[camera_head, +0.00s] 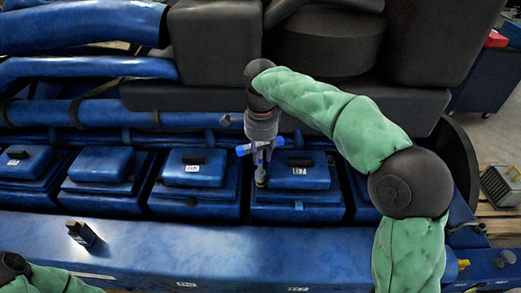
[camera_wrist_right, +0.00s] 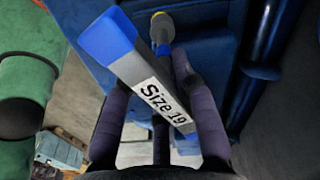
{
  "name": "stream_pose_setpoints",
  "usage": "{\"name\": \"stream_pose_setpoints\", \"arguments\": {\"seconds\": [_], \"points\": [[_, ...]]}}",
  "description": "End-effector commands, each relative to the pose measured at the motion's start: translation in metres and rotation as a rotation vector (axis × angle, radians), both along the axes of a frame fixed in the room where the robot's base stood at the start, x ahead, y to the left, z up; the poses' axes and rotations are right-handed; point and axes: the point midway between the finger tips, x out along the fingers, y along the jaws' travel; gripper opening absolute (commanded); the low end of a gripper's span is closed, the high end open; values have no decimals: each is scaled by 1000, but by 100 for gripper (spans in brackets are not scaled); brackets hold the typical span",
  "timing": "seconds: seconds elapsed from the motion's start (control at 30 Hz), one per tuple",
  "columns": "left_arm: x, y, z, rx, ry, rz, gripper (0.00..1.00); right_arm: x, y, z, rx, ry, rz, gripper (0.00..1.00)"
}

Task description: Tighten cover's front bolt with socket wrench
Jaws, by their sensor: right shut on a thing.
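My right gripper (camera_head: 262,158) is shut on the socket wrench, over the left side of one blue cover (camera_head: 312,180) with a black handle and a white label. The wrench shows blue parts (camera_head: 246,149) on both sides of the fingers, and its yellow-tipped socket end (camera_head: 261,182) points down. In the right wrist view the wrench's grey handle (camera_wrist_right: 143,80) reads "Size 19" and lies between the purple-grey fingers of the right gripper (camera_wrist_right: 165,95). I cannot tell whether the socket touches a bolt. The cover's front bolt is not clearly visible. My left gripper is out of view.
Several similar blue covers (camera_head: 102,165) stand in a row to the left. A small black object (camera_head: 82,234) stands on the blue front ledge (camera_head: 215,250). Blue pipes (camera_head: 85,68) and dark engine blocks (camera_head: 215,45) rise behind. Most of the ledge is clear.

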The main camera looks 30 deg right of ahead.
Motion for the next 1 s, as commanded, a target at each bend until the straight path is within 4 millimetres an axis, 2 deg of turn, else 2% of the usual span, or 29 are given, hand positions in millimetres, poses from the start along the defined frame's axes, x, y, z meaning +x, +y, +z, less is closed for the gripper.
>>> {"name": "stream_pose_setpoints", "arguments": {"seconds": [1.0], "points": [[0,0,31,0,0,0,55,0,-5,2,0,0,1160,0]]}}
